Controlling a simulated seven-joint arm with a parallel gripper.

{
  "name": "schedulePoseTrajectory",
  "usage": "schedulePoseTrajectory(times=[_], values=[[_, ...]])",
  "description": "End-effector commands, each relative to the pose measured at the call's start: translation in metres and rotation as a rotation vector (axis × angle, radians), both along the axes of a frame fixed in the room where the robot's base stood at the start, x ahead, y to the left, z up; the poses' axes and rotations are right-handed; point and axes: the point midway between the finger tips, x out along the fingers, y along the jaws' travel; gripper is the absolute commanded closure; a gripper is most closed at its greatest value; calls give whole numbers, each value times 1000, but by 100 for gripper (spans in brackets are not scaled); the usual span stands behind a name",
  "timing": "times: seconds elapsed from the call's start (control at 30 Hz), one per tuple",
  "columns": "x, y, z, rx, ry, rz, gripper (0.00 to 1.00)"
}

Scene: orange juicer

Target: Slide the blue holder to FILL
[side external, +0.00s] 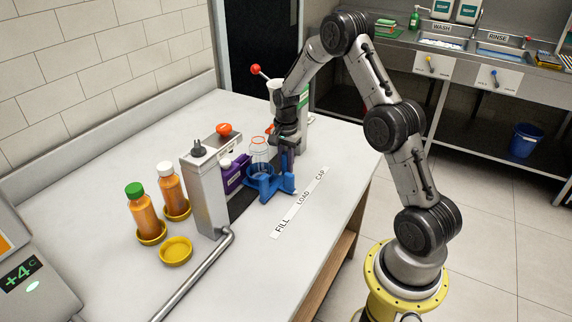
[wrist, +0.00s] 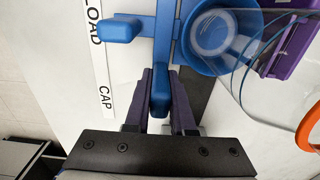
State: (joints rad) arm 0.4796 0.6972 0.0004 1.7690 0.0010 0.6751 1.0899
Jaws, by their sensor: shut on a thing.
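The blue holder (side external: 265,184) sits on the dark track on the table, and its projecting tab points beside LOAD on the white FILL/LOAD/CAP strip (side external: 290,217). A clear bottle with an orange neck ring (side external: 260,150) stands in its cup. My gripper (side external: 287,163) reaches down at the holder's CAP-side end. In the wrist view, my gripper (wrist: 163,82) is shut on the blue handle post of the holder (wrist: 161,95), with a dark finger on each side. The bottle (wrist: 262,75) shows at the right there, beside the fingers.
The grey filling post (side external: 205,190) with a red knob stands at the track's FILL end. A purple block (side external: 236,175) is behind the track. Two filled juice bottles (side external: 144,212) stand in yellow cups, near an empty yellow cup (side external: 175,250). A red-knobbed lever (side external: 256,70) is behind my gripper.

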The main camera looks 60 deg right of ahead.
Motion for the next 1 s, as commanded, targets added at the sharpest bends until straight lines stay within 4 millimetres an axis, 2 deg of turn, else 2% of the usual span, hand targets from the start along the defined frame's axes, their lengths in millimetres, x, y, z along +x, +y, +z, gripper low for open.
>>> schedulePoseTrajectory(times=[0.87,1.0], values=[[0,0,1,0,-1,1,100],[1,9,1,0,0,2,100]])
